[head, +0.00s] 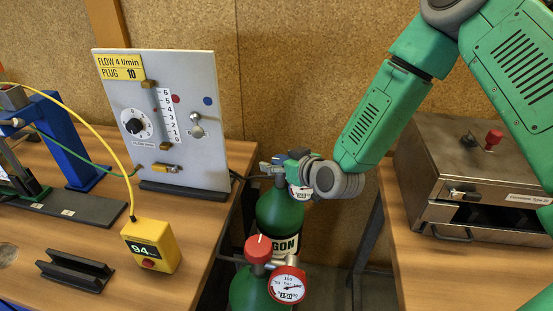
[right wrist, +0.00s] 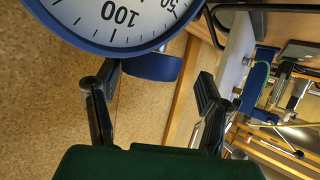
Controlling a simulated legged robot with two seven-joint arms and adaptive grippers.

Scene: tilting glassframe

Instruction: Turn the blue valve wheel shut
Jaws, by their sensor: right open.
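A green cylinder labelled "GON" (head: 280,215) stands in the gap between the two tables. The blue valve wheel on its top is mostly hidden by my gripper in the head view; a dark blue bit (head: 299,153) shows. In the right wrist view a blue round part (right wrist: 154,67), seemingly the wheel, lies between my fingers behind a blue-rimmed gauge (right wrist: 115,15). My right gripper (head: 278,168) is at the top of this cylinder. Its fingers (right wrist: 158,88) stand apart on either side of the blue part, and I see no clear contact. My left gripper is out of view.
In front stands another green cylinder (head: 248,290) with a red wheel (head: 258,249) and a red-rimmed gauge (head: 288,284). The left table bears a flow panel (head: 200,80) and a yellow box (head: 150,246) reading 94. A metal oven (head: 465,160) stands on the right table.

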